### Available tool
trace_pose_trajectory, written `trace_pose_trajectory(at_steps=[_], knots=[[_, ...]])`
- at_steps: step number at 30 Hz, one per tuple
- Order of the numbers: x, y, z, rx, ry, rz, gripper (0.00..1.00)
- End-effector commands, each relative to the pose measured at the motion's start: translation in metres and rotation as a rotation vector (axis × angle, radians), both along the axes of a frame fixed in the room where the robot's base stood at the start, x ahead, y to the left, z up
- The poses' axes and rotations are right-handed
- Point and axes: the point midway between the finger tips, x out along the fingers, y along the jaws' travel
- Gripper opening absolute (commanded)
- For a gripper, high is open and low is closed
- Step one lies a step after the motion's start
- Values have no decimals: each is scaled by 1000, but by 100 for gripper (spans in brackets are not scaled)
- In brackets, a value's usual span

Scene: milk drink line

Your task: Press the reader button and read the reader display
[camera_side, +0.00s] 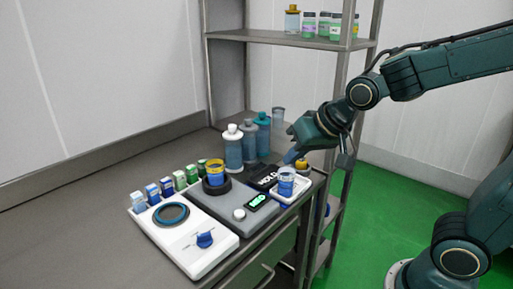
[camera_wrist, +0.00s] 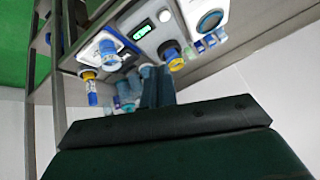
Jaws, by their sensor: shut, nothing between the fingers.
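The grey reader (camera_side: 222,203) lies on the bench, with a dark ring at its back holding a blue jar with a yellow rim (camera_side: 215,172). Its round white button (camera_side: 239,214) is on the front part, uncovered. Beside the button, the display (camera_side: 257,201) is lit green; its characters are too small to read. In the wrist view the display (camera_wrist: 141,31) and the button (camera_wrist: 165,16) show near the top. My gripper (camera_side: 291,157) is shut and empty, above the back right of the bench, behind and to the right of the reader, clear of the button.
A white device (camera_side: 185,240) with a blue knob (camera_side: 205,240) stands left of the reader. A blue cup (camera_side: 286,182) sits on a small white tray beside a black panel. Tall bottles (camera_side: 233,148) stand behind, small cartons (camera_side: 152,193) at left. A shelf post rises close to my gripper.

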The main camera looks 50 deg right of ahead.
Motion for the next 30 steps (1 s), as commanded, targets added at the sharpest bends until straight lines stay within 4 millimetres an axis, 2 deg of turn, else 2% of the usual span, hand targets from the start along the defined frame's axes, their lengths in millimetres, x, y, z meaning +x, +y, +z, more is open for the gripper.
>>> trace_pose_trajectory(at_steps=[9,18,24,30], knots=[[54,14,-29,98,-49,-99,0],[97,28,-60,197,-100,-185,0],[114,35,-76,246,-122,-223,0],[121,38,-82,267,-133,-240,0]])
